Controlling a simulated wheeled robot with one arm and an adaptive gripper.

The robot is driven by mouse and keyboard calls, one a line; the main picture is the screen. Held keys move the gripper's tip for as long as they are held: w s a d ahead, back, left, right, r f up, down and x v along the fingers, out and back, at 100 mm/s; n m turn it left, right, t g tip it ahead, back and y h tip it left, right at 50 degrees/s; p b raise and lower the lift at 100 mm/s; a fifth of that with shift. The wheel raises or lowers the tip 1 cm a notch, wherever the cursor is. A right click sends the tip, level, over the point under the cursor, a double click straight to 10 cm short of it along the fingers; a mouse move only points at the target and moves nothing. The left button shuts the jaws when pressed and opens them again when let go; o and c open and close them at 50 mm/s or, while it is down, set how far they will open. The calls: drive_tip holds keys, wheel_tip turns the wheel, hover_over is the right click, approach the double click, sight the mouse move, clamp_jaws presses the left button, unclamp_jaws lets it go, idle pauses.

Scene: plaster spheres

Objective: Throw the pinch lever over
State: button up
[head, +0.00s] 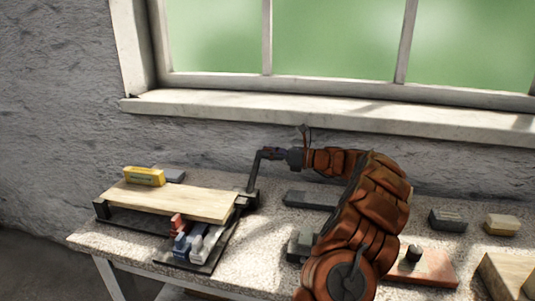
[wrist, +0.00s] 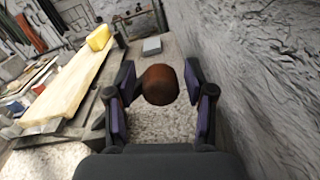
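The pinch lever (head: 253,178) is a dark bar standing nearly upright, leaning slightly right, at the right end of a black-framed fixture (head: 101,209). Its brown rounded knob (wrist: 160,86) shows in the wrist view between my gripper's fingers, with a small gap on each side. My gripper (head: 268,153) is open at the lever's top and comes from the right in the head view. The fingers hide the knob in the head view. A pale wooden board (head: 165,200) lies across the fixture; it also shows in the wrist view (wrist: 70,88).
A yellow block (head: 144,176) sits at the board's back edge, with a grey block (head: 174,175) beside it. Several small blocks lie in front of the board. A dark flat bar (head: 308,198) lies right of the lever. The rough wall and window sill (head: 330,112) stand close behind.

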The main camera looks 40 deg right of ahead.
clamp_jaws()
idle(0.3)
